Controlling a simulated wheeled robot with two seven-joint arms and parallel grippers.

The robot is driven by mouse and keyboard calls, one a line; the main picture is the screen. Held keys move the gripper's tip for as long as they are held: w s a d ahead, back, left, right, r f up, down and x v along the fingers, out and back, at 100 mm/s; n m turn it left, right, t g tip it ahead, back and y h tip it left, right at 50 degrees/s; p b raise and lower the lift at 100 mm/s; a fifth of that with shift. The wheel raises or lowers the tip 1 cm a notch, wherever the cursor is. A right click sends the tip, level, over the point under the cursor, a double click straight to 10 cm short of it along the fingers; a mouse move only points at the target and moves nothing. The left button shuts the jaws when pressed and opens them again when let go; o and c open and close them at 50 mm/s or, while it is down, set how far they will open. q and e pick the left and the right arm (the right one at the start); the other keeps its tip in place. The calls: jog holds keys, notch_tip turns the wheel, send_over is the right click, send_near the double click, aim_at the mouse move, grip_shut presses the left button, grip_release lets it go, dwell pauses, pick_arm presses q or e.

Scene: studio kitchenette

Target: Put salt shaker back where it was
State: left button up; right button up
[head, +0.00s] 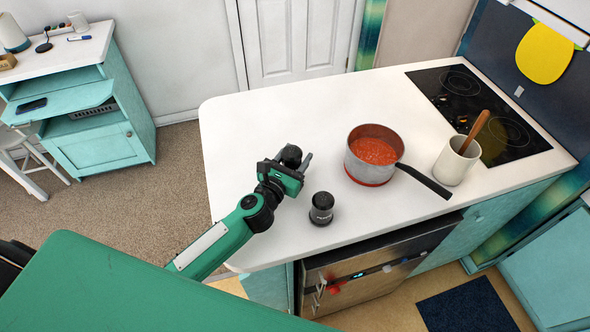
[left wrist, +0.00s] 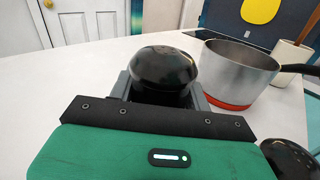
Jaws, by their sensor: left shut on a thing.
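My left gripper (head: 298,163) is over the left part of the white counter, shut on a shaker with a black domed top, which I take to be the salt shaker (head: 291,154). In the left wrist view the shiny black top of this salt shaker (left wrist: 163,70) stands up between the fingers (left wrist: 160,98). Its body is hidden by the gripper, and I cannot tell whether its base touches the counter.
A steel saucepan (head: 357,165) of red sauce stands right of the gripper on a red base, its black handle pointing front right. A white crock (head: 452,165) with a wooden utensil and a black cooktop (head: 475,108) are further right. The counter's back left (head: 260,115) is clear.

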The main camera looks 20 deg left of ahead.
aim_at(295, 168)
pick_arm(q)
notch_tip(295, 168, down, 4)
jog(key=shift+f+b, duration=0.25)
jog(key=shift+b, duration=0.6)
jog(key=shift+f, duration=0.15)
jog(key=shift+f, duration=0.25)
jog(key=o, duration=1.1)
jog(key=shift+c, duration=0.2)
jog(key=shift+r, duration=0.1)
